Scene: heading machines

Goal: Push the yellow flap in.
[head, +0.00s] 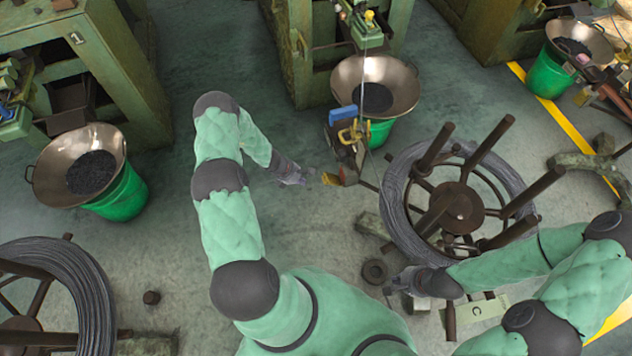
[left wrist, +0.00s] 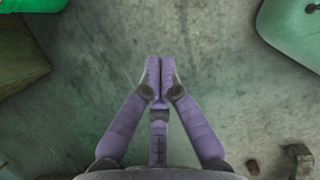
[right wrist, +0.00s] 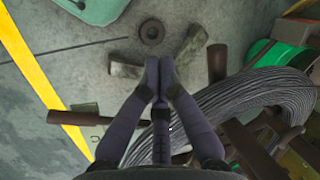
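A small yellow flap-like piece (head: 330,179) sits at the lower end of a wire-guide assembly in the middle of the head view, beside a reddish-brown block (head: 348,176). Higher on the assembly is another yellow part (head: 354,133), below a blue block (head: 342,115). My left gripper (head: 304,182) is just left of the lower yellow piece, seemingly with a small gap. In the left wrist view its fingertips (left wrist: 160,66) meet with nothing between them; no yellow shows there. My right gripper (head: 398,282) is shut and empty, with fingertips together (right wrist: 159,66), near the wire coil's lower left.
A wire coil on a brown spoked reel (head: 395,205) stands right of the assembly. A metal bowl on a green bucket (head: 401,83) is behind it. Green machines (head: 310,45) line the back. A dark ring (head: 375,271) and blocks lie on the floor. Floor left of the assembly is clear.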

